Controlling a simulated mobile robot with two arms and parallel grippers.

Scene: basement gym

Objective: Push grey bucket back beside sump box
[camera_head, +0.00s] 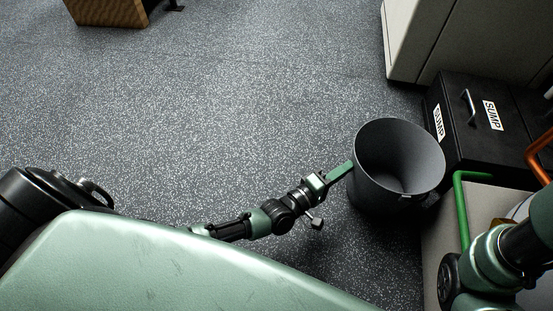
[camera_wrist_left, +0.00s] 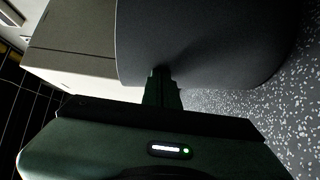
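The grey bucket (camera_head: 375,190) stands upright and empty on the speckled floor, open side up. The black sump box (camera_head: 466,140), with white SUMP labels and a metal handle, is just right of it; the bucket's right rim overlaps the box's near edge in the head view. My left gripper (camera_head: 340,172) reaches in from the left, its green fingers together, tips at the bucket's left side. In the left wrist view the fingers (camera_wrist_left: 161,88) are together against the dark bucket wall (camera_wrist_left: 205,40), with nothing held between them. My right gripper is out of the head view; only its arm shows.
A pale cabinet (camera_head: 410,40) stands behind the sump box. A green bent tube (camera_head: 461,205) and a light box-like surface (camera_head: 435,235) lie right of the bucket, close to my right arm. A wooden piece (camera_head: 105,10) is far left. The floor left of and behind the bucket is clear.

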